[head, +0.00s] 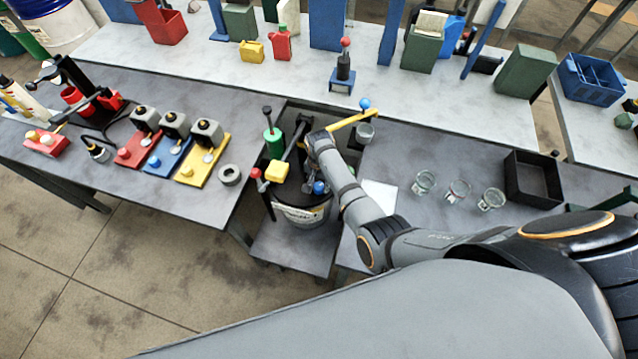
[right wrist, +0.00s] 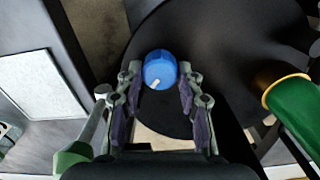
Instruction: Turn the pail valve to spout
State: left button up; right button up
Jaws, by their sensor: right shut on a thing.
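The pail (head: 303,214) stands in the gap between the benches, with a black lid and a pump on top. A blue knob (head: 319,187) is above the lid; in the right wrist view the blue knob (right wrist: 160,68) has a small pale mark. My right gripper (right wrist: 160,90) is shut on it, one finger on each side. In the head view the gripper (head: 313,183) is partly hidden by my wrist. A yellow block (head: 277,171) and a red knob (head: 255,173) are on the pail's left side. My left gripper is not in view.
A yellow arm (head: 347,122) with a blue ball end reaches over a small grey cup (head: 365,134). A green cylinder (head: 273,141) stands behind the pail. Glass jars (head: 458,190) and a black tray (head: 533,179) are on the right bench. Colored stations (head: 168,156) fill the left bench.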

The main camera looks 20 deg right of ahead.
aim_at(319, 186)
jog(key=shift+m, duration=0.4)
jog(key=o, duration=1.2)
notch_tip(319, 186, up, 12)
dwell(0.4)
